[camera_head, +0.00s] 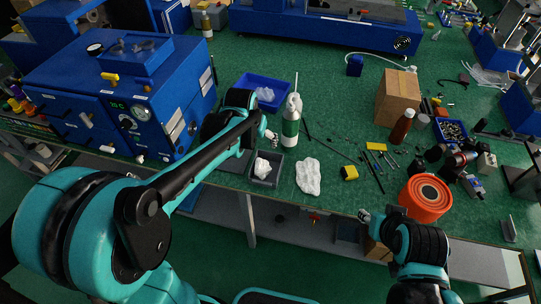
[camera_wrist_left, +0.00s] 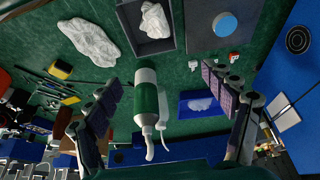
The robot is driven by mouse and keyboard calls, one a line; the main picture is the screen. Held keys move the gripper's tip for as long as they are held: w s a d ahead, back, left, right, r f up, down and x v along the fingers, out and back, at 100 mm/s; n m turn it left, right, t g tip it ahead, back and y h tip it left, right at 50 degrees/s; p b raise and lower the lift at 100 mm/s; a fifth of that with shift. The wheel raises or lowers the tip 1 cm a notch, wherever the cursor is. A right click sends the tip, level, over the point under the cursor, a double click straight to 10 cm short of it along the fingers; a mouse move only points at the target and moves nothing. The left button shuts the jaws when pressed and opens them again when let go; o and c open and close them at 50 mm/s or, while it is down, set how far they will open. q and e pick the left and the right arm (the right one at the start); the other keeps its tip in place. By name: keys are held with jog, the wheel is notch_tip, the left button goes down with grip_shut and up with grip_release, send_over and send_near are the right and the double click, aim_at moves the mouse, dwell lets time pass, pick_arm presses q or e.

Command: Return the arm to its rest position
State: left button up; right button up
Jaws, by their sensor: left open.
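My left arm reaches in from the left over the bench. Its gripper (camera_head: 268,135) is beside a white and green bottle (camera_head: 291,127). In the left wrist view the gripper (camera_wrist_left: 161,77) is open, with its fingers wide apart. The bottle (camera_wrist_left: 146,98) shows between them in that picture, with gaps on both sides, and nothing is held. My right gripper (camera_head: 366,216) is low at the bench's front edge, left of an orange spool (camera_head: 425,198). Its fingers are too small to tell whether they are open.
A grey bin (camera_head: 266,181) holding a white cloth and a loose white cloth (camera_head: 308,176) lie near the front edge. A blue tray (camera_head: 247,88) is behind the gripper. A blue machine (camera_head: 170,117) stands left. A cardboard box (camera_head: 398,97) and brown bottle (camera_head: 402,127) stand right.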

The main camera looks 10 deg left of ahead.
pick_arm(q)
jog(key=s+r+t, duration=0.2)
jog(key=s, duration=1.8)
jog(key=shift+s+r+t, duration=0.3)
jog(key=shift+r+t, duration=0.05)
jog(key=shift+t, duration=0.05)
